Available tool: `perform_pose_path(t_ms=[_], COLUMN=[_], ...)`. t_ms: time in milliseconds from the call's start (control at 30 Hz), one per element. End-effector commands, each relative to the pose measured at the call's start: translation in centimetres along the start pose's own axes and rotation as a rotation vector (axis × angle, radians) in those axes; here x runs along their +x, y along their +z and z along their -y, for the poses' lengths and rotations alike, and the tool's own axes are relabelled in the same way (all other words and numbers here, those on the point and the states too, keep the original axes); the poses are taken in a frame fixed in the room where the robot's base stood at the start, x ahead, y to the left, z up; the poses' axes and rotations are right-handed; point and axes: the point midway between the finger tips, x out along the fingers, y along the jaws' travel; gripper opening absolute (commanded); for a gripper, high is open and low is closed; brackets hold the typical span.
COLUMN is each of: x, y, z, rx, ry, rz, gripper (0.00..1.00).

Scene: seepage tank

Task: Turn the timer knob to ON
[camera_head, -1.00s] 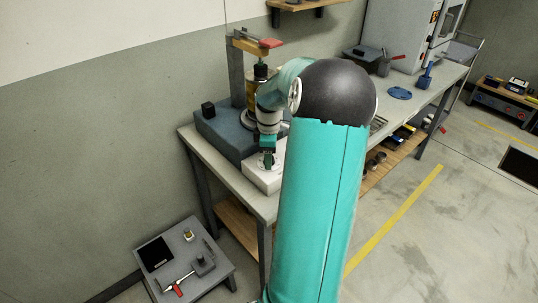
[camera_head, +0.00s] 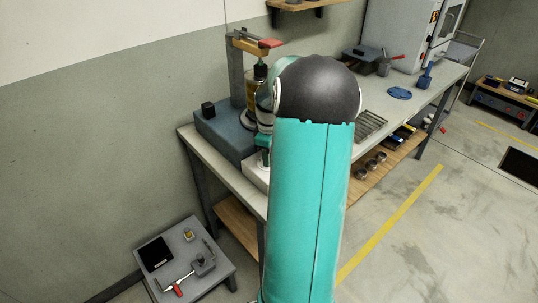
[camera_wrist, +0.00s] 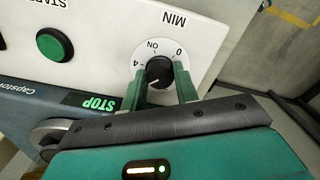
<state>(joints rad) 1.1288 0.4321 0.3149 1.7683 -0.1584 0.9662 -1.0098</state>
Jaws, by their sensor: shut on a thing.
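The timer knob (camera_wrist: 159,71) is a round black knob on a white panel (camera_wrist: 100,32) in the wrist view. Its dial carries the marks ON, 0 and 4, with MIN printed beside it. My gripper (camera_wrist: 160,82) has one green finger on each side of the knob and is shut on it. A light pointer line on the knob shows, but its exact setting is hard to tell. In the head view my arm hides the knob; only part of the white timer box (camera_head: 255,172) and my gripper (camera_head: 263,155) show.
A green button (camera_wrist: 54,45) and a green STOP label (camera_wrist: 90,102) are near the knob. The blue-grey machine (camera_head: 218,130) stands behind the white box on the bench. A small side table (camera_head: 185,262) with tools stands at lower left. Open floor lies at right.

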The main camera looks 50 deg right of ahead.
Motion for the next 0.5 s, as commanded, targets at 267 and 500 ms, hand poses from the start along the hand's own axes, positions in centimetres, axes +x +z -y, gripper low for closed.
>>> perform_pose_path(t_ms=[267,500], x=[-0.11,-0.10], y=[-0.19,-0.19], z=[0.04,0.03], rx=[0.258,0.487], ry=[0.002,0.001], rz=[-0.001,-0.002], gripper=[0.07,0.07])
